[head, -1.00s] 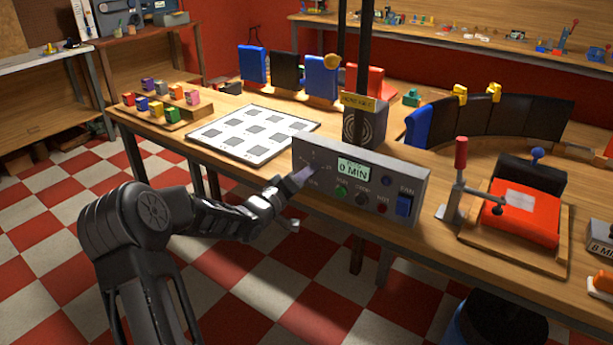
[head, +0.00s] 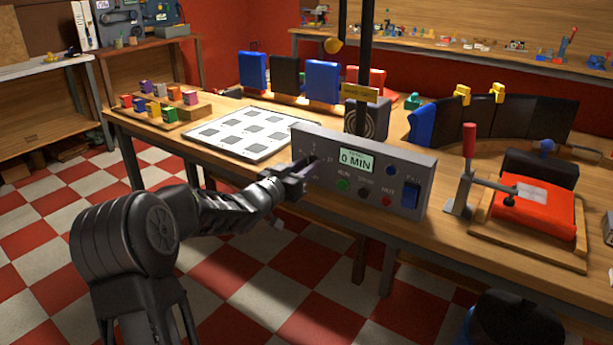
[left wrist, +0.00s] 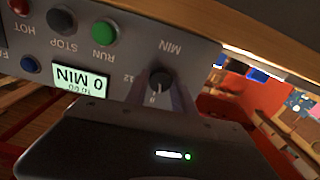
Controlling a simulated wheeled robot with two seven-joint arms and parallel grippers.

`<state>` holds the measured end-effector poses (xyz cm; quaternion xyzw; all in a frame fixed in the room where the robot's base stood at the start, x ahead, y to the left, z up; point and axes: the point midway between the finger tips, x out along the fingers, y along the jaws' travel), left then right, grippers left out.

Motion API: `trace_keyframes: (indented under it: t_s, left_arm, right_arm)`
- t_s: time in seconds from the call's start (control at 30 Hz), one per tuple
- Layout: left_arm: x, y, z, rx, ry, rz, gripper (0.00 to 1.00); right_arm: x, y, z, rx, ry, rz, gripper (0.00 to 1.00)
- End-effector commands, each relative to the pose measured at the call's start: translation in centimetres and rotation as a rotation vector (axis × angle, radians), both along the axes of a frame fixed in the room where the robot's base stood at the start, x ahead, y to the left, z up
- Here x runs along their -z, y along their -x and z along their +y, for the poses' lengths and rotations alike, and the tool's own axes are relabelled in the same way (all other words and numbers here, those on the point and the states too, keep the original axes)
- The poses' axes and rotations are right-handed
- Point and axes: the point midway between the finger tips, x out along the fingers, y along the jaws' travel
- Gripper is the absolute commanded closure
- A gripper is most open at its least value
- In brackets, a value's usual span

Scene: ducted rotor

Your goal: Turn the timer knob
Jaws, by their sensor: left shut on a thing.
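The grey control panel (head: 404,168) stands at the table's front edge, its display (head: 357,160) reading "0 MIN". In the left wrist view the panel appears upside down, and the dark round timer knob (left wrist: 160,80) with a pale pointer mark sits beside the "MIN" label. My left gripper (head: 308,164) reaches the panel's left end. Its two fingers (left wrist: 159,92) are closed on either side of the knob. In the head view the fingers largely hide the knob. My right gripper is not in view.
A red clamp fixture (head: 540,215) stands to the right.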

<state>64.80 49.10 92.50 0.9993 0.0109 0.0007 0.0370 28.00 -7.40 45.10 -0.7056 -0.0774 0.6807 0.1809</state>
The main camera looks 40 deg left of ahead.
Motion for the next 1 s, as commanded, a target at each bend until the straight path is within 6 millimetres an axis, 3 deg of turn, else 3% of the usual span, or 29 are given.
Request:
trace_keyframes:
  t_s: [0.03,0.3,0.93,0.97,1.0]
  left_arm:
    - [0.5,0.0,0.0,0.001,-0.038,0.002,1.00]
    - [0.3,0.0,0.0,0.000,-0.204,0.007,1.00]
    - [0.1,0.0,0.0,0.000,-0.271,0.009,1.00]
    - [0.1,0.0,0.0,0.000,-0.271,0.009,0.68]
    - [0.1,0.0,0.0,0.000,-0.270,0.009,0.65]
  right_arm:
    - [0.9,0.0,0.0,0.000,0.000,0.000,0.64]
    - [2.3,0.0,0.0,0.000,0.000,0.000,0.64]
    - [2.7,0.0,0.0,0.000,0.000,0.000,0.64]
    - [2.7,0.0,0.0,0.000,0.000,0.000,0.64]
    - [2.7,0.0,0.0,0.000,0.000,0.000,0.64]
